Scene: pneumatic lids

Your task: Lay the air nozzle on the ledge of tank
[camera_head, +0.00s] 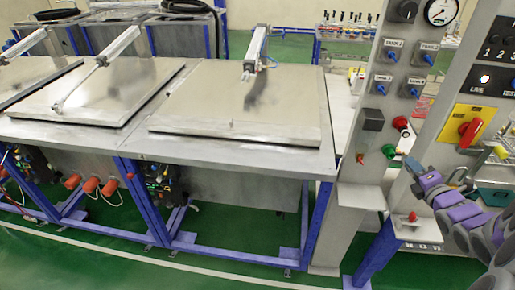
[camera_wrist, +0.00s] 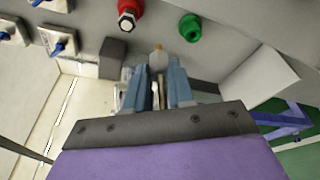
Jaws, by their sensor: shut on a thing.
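My gripper (camera_head: 416,172) is at the right of the head view, in front of the control panel and apart from the tanks. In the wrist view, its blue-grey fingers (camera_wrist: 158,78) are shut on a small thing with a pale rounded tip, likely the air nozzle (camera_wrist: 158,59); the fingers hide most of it. The nearest tank (camera_head: 240,180) stands left of the panel, with its flat metal lid (camera_head: 215,110) down. A grey ledge (camera_head: 100,136) runs along the tank fronts, and its visible part looks bare.
The panel carries blue switches (camera_head: 391,50), a red knob (camera_head: 400,122), a green fitting (camera_head: 389,151) and a yellow-backed red rotary switch (camera_head: 468,131). The red knob (camera_wrist: 127,15) and green fitting (camera_wrist: 190,28) lie close ahead in the wrist view.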

